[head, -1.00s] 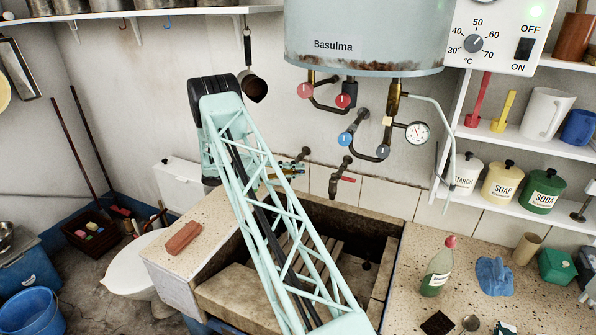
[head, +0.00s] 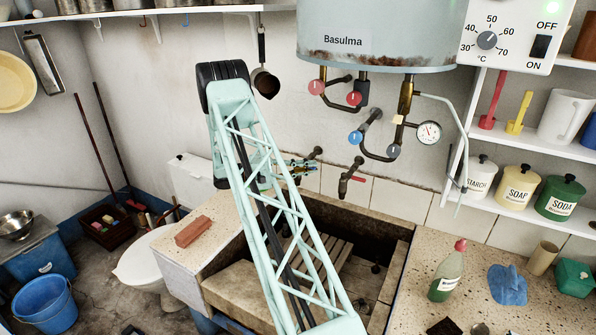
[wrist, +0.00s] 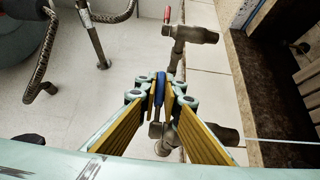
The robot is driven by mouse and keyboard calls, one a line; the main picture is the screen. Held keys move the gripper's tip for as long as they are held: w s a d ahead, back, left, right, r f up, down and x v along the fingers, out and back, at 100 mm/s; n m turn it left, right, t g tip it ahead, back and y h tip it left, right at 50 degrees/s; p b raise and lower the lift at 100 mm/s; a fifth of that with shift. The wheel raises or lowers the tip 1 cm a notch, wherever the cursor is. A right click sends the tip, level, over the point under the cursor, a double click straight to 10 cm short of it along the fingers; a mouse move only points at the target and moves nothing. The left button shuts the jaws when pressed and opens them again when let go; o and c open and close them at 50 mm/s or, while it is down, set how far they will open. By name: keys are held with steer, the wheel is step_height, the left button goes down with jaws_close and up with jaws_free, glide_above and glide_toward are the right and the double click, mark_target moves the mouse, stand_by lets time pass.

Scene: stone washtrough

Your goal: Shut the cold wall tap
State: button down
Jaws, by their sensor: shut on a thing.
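The cold wall tap is a dull metal tap (wrist: 218,135) with a blue lever handle (wrist: 160,88), low in the middle of the wrist view. My gripper (wrist: 160,84) is shut on the blue handle, with one yellow-padded finger on each side of it. The fingers and my arm hide part of the tap. In the head view my gripper (head: 300,168) is at the wall tap behind the trough, partly hidden behind my arm. A similar tap with a red lever (head: 351,178) is on the wall to the right; it also shows at the top of the wrist view (wrist: 194,34).
The stone trough (head: 395,262) lies below the taps. A boiler (head: 380,35) with pipes, valves and a gauge (head: 428,132) hangs above. A red brick (head: 193,231) lies on the left ledge; a green bottle (head: 447,272) stands on the right counter.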

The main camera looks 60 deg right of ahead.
steer(key=shift+s+d+n+t+h, duration=0.1)
steer(key=shift+d+n+t+h, duration=0.05)
steer(key=shift+n+t+h, duration=0.15)
steer(key=shift+d+n+t+h+b, duration=0.2)
steer(key=shift+n+t+h+b, duration=0.25)
steer(key=shift+b, duration=0.2)
steer(key=c, duration=2.8)
jaws_free()
steer(key=shift+w+a, duration=0.1)
steer(key=shift+w, duration=0.1)
steer(key=shift+v, duration=5.9)
